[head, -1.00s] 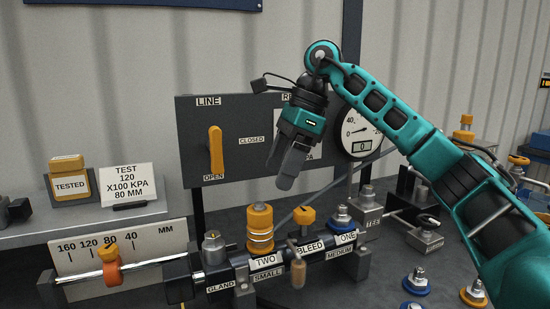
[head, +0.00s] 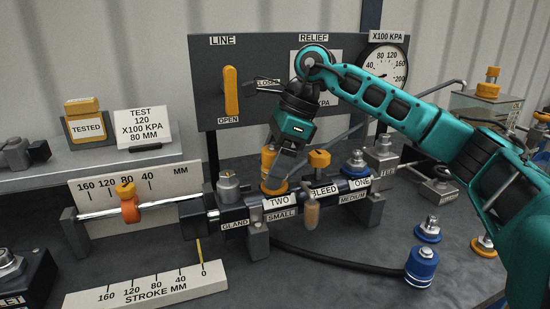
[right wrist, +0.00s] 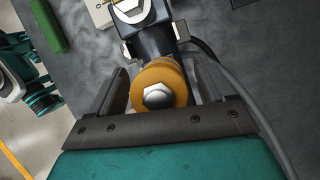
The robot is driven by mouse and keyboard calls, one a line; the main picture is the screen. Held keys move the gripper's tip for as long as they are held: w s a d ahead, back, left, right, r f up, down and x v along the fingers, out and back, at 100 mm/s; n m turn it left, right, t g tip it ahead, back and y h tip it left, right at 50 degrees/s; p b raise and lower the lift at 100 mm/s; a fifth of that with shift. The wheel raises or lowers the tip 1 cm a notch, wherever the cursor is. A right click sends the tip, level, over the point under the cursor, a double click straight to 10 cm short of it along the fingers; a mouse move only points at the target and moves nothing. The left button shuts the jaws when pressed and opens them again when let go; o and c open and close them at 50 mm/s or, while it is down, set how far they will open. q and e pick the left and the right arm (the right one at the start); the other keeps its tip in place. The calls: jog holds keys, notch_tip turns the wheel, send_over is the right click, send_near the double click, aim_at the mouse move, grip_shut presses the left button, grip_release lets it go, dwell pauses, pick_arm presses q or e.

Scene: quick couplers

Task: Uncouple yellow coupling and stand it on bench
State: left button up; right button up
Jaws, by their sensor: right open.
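The yellow coupling (head: 272,186) stands upright on the port labelled TWO of the dark cylinder block (head: 233,214). In the head view my right gripper (head: 281,172) is down over it and hides much of its body. In the right wrist view the coupling (right wrist: 176,92), an orange-yellow ring around a silver hex, sits between the two spread fingers of the right gripper (right wrist: 158,78). The gripper is open around it; finger contact cannot be told.
A yellow-capped bleed valve (head: 319,158) and a blue coupling (head: 356,160) stand close to the right on the block. A blue coupling with a black hose (head: 421,265) stands on the bench (head: 330,285), whose front middle looks clear. A stroke scale (head: 146,288) lies at front left.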

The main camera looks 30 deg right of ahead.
aim_at(267, 149)
jog(key=c, duration=1.2)
jog(key=shift+r, duration=0.1)
jog(key=shift+r, duration=0.1)
jog(key=shift+r+p, duration=1.9)
jog(key=shift+r, duration=0.1)
jog(key=shift+r, duration=0.1)
jog(key=shift+r+p, duration=0.25)
jog(key=shift+p, duration=0.05)
jog(key=shift+w+a+r+p, duration=0.1)
jog(key=shift+r+p, duration=1.5)
jog(key=shift+r, duration=0.15)
